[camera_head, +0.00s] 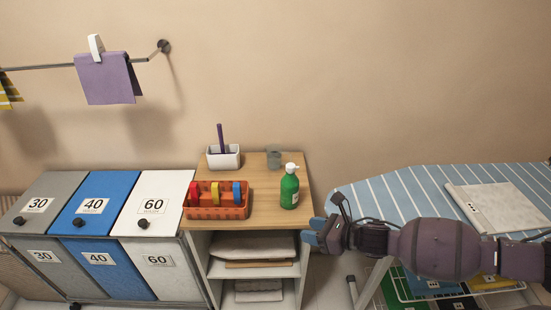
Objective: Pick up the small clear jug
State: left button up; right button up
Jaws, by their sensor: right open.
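The small clear jug (274,158) stands at the back of the wooden shelf top (262,180), near the wall. It looks greyish and see-through, and I cannot make out its handle. My right gripper (313,231) reaches in from the right, in front of the shelf's right edge. It is open, with blue fingertips pointing left, well apart from the jug. My left gripper is out of view.
A green pump bottle (289,188) stands in front of the jug. An orange basket (216,212) and a white holder (223,161) are to the left. Lidded bins (91,200) stand further left. A striped ironing board (390,190) is at right.

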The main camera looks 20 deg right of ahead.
aim_at(274, 153)
jog(key=i+l, duration=0.65)
jog(key=i, duration=0.25)
